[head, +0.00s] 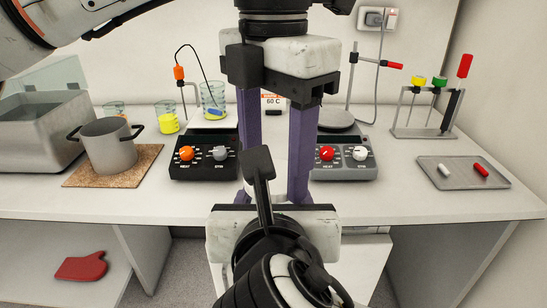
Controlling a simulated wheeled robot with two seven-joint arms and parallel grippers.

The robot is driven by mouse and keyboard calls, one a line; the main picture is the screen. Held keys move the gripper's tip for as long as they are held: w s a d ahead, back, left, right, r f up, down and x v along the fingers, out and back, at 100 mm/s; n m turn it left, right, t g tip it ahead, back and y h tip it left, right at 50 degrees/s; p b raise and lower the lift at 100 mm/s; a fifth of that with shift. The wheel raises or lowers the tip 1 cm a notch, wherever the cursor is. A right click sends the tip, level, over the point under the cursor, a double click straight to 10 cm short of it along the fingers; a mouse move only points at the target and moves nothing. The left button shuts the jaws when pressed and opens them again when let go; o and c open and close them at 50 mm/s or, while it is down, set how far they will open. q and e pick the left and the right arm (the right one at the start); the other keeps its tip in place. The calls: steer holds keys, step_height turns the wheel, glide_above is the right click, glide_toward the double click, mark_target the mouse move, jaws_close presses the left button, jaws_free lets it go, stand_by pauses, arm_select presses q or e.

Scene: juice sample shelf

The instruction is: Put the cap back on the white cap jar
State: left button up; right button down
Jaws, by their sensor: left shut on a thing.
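My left gripper (272,196) hangs in the middle of the head view, its two purple fingers pointing down. It is shut on a thing that I cannot make out, because my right gripper covers the space at the fingertips. My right gripper (258,160) is below and in front of it, with one black finger part sticking up. Whether it is open or shut does not show. I cannot make out the white cap jar or its cap; both may be hidden behind my grippers.
On the white counter (400,205) stand a pot (108,148) on a cork mat (75,180), two hotplates (203,170) (345,172), beakers (213,100), a grey tray (462,184) with a white and a red piece, and a rack (420,130). A red mitt (82,267) lies below.

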arm_select(q)
steer(key=shift+m, duration=0.5)
steer(key=o, duration=1.3)
steer(key=shift+c, duration=0.2)
steer(key=shift+s+d, duration=0.1)
steer(key=shift+s, duration=0.05)
step_height(320, 180, up, 12)
steer(key=shift+w, duration=0.25)
